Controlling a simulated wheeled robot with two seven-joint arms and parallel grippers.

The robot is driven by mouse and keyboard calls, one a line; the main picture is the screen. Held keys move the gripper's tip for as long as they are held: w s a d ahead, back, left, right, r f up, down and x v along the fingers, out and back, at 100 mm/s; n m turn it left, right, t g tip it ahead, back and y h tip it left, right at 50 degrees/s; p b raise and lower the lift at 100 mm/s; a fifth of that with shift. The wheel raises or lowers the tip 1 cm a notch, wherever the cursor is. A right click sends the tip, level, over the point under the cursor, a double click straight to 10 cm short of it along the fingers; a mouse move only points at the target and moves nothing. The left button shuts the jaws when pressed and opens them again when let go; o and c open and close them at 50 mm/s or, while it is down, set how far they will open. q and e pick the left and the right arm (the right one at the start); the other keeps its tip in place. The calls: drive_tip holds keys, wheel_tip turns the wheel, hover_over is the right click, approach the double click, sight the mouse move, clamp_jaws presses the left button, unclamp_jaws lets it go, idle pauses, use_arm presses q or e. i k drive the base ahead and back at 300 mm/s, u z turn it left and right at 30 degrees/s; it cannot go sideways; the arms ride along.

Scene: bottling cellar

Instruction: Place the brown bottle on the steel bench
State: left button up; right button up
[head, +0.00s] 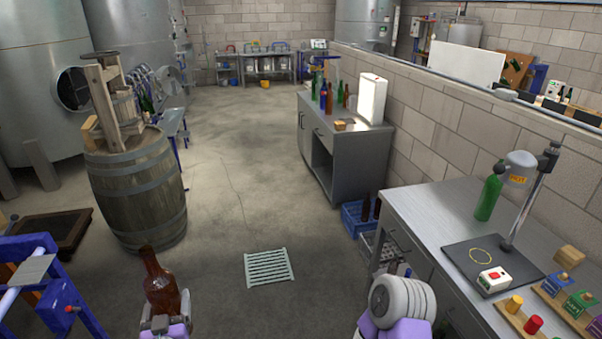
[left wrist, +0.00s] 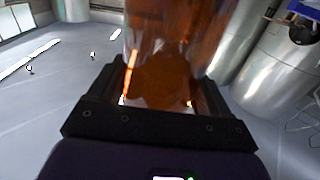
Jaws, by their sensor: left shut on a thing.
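The brown bottle (head: 160,283) stands roughly upright, slightly tilted, in my left gripper (head: 165,321) at the bottom of the head view. In the left wrist view the bottle (left wrist: 175,65) fills the space between the dark jaws of the left gripper (left wrist: 160,100), which are shut on it. It is held in the air over the floor. A steel bench (head: 424,207) is at the right, well apart from the bottle. My right arm shows at the bottom centre-right, but its jaws do not show.
A second steel cabinet (head: 347,155) stands farther back. The middle floor is clear.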

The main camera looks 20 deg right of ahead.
sight(415, 208)
drive_tip(key=z, duration=0.2)
drive_tip(key=i, duration=1.65)
drive_tip(key=z, duration=1.4)
drive_tip(key=i, duration=1.15)
drive_tip(key=z, duration=0.85)
